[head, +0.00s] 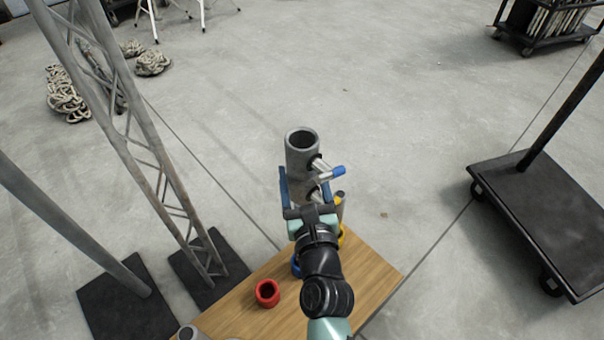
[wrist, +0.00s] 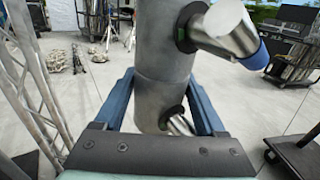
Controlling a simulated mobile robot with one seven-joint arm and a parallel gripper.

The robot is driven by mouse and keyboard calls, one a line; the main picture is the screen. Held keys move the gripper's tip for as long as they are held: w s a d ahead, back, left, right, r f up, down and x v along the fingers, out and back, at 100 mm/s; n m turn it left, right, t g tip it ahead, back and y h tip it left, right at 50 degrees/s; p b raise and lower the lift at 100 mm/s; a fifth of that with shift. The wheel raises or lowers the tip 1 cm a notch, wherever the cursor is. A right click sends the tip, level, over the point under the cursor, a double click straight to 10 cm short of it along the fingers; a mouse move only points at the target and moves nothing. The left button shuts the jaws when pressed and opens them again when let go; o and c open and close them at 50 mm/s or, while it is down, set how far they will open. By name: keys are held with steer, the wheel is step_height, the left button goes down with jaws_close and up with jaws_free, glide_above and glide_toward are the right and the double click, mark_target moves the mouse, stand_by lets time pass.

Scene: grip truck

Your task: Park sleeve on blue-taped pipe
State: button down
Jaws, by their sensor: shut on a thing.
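The sleeve (head: 301,155) is a grey, open-topped upright tube. A metal side stub with a blue tip (head: 338,171) points right, and a second stub sits lower down. It also shows in the wrist view (wrist: 162,45), with a seam across its middle. My gripper (head: 305,190) is shut on its lower part, one blue finger on each side. In the wrist view the fingers (wrist: 160,105) flank it. A blue ring-like thing (head: 296,266) shows beside my wrist over the table, mostly hidden. I cannot make out a blue-taped pipe clearly.
The wooden table (head: 235,318) holds a red ring (head: 267,292). A yellow-banded pipe (head: 340,207) stands partly behind my gripper. A grey pipe top (head: 188,333) shows at the bottom edge. A truss (head: 150,150) stands left and a black cart (head: 560,220) right.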

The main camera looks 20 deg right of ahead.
mark_target(305, 199)
steer(key=shift+f, duration=0.15)
stand_by(0.8)
steer(key=shift+f+b, duration=1.4)
steer(key=shift+f+b, duration=0.35)
steer(key=shift+f, duration=0.05)
steer(key=shift+f+b, duration=2.15)
steer(key=shift+f, duration=0.2)
steer(key=shift+f+b, duration=0.35)
